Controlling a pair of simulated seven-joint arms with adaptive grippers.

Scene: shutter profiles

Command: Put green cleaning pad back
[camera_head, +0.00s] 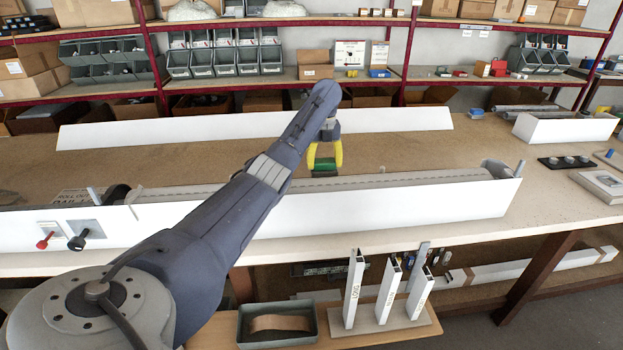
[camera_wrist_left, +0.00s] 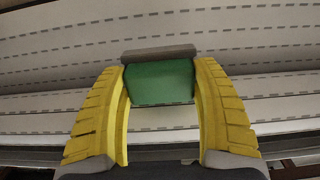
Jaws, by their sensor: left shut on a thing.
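The green cleaning pad (camera_wrist_left: 160,82) is a green block with a grey-brown layer along its far edge in the left wrist view. My left gripper (camera_wrist_left: 161,85) has yellow fingers, one on each side of the pad, and is shut on it. In the head view the left gripper (camera_head: 325,160) points down over the long white shutter box, with the green pad (camera_head: 325,168) between its fingers at the slatted shutter profiles (camera_head: 400,178). I cannot tell whether the pad touches the slats. My right gripper is not in view.
The white box's front wall (camera_head: 380,214) runs along the bench's front. A long white panel (camera_head: 400,119) lies behind it. Below the bench are a green-grey tray (camera_head: 312,335) with a brown piece inside and upright white profile samples (camera_head: 354,290). Bare bench top (camera_head: 553,205) lies at the right.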

